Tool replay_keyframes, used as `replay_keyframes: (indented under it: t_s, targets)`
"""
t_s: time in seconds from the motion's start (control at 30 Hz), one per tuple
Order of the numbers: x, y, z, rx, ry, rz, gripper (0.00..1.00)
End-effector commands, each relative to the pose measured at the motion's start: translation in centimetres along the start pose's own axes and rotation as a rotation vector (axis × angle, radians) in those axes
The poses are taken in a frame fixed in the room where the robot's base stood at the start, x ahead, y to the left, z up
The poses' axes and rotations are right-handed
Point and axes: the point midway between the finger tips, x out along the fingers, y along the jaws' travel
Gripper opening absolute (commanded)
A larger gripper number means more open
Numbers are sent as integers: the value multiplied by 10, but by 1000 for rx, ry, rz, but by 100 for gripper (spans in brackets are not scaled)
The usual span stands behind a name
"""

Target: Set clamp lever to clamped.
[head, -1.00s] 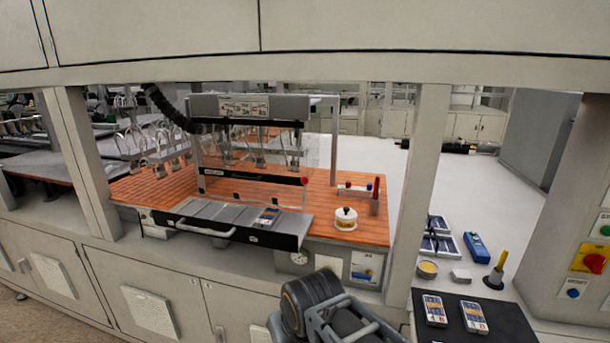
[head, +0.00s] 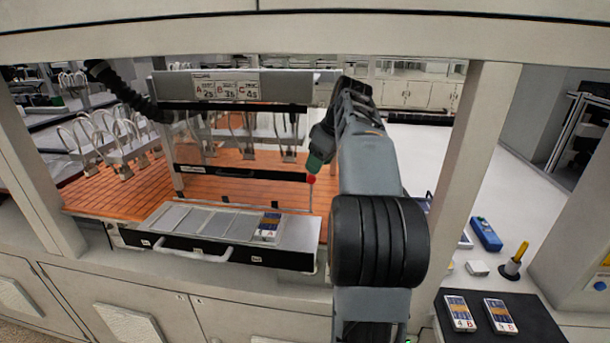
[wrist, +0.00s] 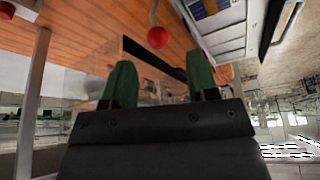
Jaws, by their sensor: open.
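The clamp lever's red ball knob (head: 310,179) sits at the right end of the dark clamp bar (head: 240,173) in the head view. A thin rod runs down below the knob. In the wrist view the knob (wrist: 158,37) shows on its thin rod, beyond the fingertips and about midway between them. My gripper (wrist: 160,75) has two green fingers spread apart with nothing held. In the head view my gripper (head: 318,158) is just above the knob, and my arm covers the area to its right. I cannot tell whether a finger touches the knob.
A sliding tray (head: 180,247) with grey plates and one printed card (head: 268,227) stands out at the front. An upright frame post (head: 470,150) is to the right of my arm. A black mat (head: 530,325) with two cards lies at the lower right. A black hose (head: 120,95) hangs at the left.

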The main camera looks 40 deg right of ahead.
Motion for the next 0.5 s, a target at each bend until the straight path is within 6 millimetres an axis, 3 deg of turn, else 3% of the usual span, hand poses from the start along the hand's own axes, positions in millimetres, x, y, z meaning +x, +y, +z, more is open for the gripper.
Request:
replay_keyframes:
  t_s: [0.5]
  targets:
    - [62,2,0,-8,1,-3,54]
